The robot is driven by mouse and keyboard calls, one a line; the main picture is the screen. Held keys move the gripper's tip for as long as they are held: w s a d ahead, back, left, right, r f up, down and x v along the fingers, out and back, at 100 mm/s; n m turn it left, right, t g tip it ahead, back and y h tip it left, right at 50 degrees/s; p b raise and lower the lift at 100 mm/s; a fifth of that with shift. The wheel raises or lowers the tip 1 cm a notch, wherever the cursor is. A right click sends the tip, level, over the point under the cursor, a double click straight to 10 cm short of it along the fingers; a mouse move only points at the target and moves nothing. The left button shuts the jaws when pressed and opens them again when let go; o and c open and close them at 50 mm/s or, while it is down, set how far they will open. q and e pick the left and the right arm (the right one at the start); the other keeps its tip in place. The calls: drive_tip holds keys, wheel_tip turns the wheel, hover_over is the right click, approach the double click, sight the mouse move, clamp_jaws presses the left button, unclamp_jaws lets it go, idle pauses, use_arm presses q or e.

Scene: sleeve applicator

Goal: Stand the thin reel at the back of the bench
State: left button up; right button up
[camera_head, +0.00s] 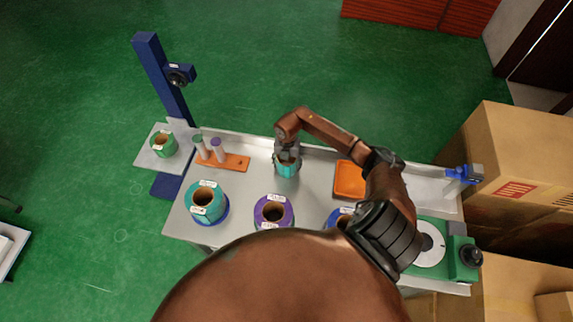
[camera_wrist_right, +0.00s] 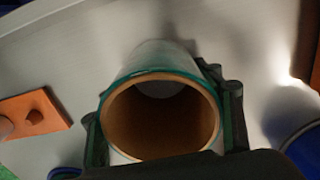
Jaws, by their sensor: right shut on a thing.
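The thin teal reel (camera_head: 287,166) with a brown core is near the back of the bench (camera_head: 318,187), between the orange peg board and the orange tray. My right gripper (camera_head: 287,157) reaches down over it and is shut on it. In the right wrist view the reel (camera_wrist_right: 160,78) stands roughly upright with its open core toward the camera, and the fingers (camera_wrist_right: 165,125) lie on both its sides. I cannot tell whether its lower end touches the bench. My left gripper is not in view.
An orange peg board (camera_head: 222,161) with thin rolls stands left of the reel. An orange tray (camera_head: 349,179) lies to the right. A wide teal reel (camera_head: 205,201), a purple reel (camera_head: 273,213) and a blue one (camera_head: 339,217) stand along the front. A green device (camera_head: 464,258) is at the right end.

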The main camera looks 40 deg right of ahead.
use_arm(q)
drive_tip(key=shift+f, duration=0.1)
use_arm(e)
drive_tip(key=shift+w, duration=0.1)
drive_tip(key=o, duration=0.9)
drive_tip(key=shift+f, duration=0.2)
drive_tip(key=shift+c, duration=0.2)
drive_tip(key=o, duration=0.4)
drive_tip(key=shift+r, duration=0.1)
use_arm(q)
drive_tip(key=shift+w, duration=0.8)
use_arm(e)
drive_tip(key=shift+o, duration=0.2)
drive_tip(key=shift+r, duration=0.6)
use_arm(q)
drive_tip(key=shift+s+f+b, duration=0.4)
drive_tip(key=shift+b, duration=0.15)
use_arm(e)
wheel_tip(320, 180, up, 11)
